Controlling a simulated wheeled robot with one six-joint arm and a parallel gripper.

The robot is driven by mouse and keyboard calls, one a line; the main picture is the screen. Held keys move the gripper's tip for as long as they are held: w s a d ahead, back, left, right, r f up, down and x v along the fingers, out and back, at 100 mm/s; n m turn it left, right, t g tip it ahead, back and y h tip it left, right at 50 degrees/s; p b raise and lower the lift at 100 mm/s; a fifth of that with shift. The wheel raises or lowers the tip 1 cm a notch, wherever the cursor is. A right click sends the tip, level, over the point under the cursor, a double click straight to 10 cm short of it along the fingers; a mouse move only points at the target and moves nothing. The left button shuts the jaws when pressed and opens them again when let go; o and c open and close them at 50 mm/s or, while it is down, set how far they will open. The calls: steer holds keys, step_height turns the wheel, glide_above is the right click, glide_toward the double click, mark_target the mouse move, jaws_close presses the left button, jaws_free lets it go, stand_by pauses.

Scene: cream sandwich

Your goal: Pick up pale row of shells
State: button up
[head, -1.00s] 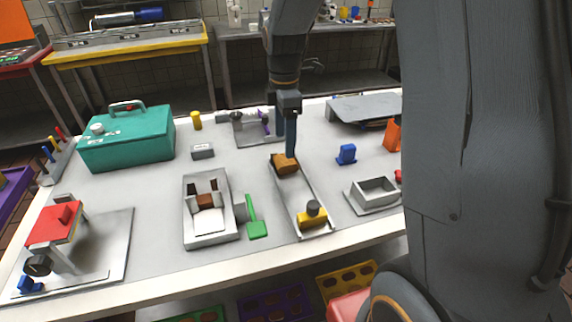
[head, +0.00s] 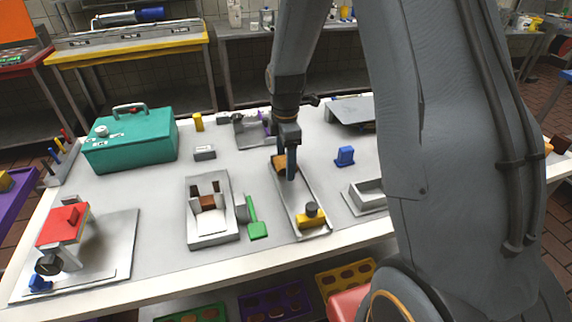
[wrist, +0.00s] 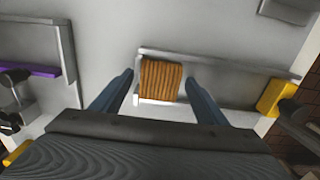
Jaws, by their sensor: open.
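A ridged orange-brown row of shells (wrist: 160,79) lies at one end of a long shallow grey tray (wrist: 225,92). In the head view the row (head: 279,162) is at the tray's far end and partly hidden by my gripper. My gripper (wrist: 160,84) is open. In the wrist view its two blue-grey fingers stand either side of the row, with a gap on each side. In the head view the gripper (head: 290,172) points down over the far part of the tray; its exact height is hard to tell.
A yellow block with a dark knob (head: 311,217) sits at the tray's near end. A white box fixture (head: 213,229) and a green scoop (head: 256,229) stand left. A blue block (head: 345,156) and an open grey box (head: 367,195) are right. A teal case (head: 131,144) stands at far left.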

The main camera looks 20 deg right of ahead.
steer(key=c, duration=1.1)
steer(key=shift+c, duration=0.2)
steer(key=shift+r, duration=0.2)
